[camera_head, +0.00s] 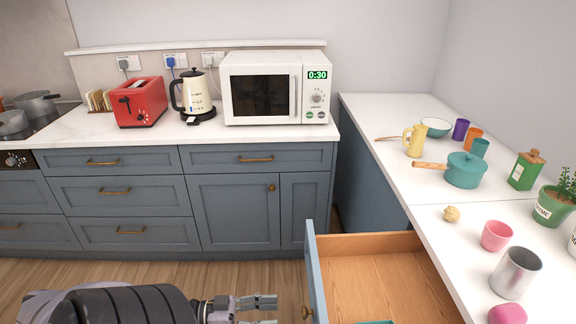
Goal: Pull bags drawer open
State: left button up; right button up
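A drawer with a blue-grey front (316,272) and a bare wooden inside (375,280) stands pulled out from under the right-hand counter. No label shows on it, so I cannot tell for sure that it is the bags drawer. A brass handle (307,313) shows on its front near the bottom edge. My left gripper (264,309) is to the left of this handle, its fingers apart and pointing right. A gap shows between fingertips and handle, and nothing shows between the fingers. The drawer's near part is cut off by the picture. My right gripper is out of view.
A small teal item (375,322) shows in the drawer at the bottom edge. The right counter (395,125) holds a teal pot (465,170), cups and a metal tumbler (516,273). Blue cabinets (235,210) line the back, with wooden floor (180,272) free before them.

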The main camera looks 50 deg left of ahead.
pick_arm(q)
jog(key=shift+v, duration=2.15)
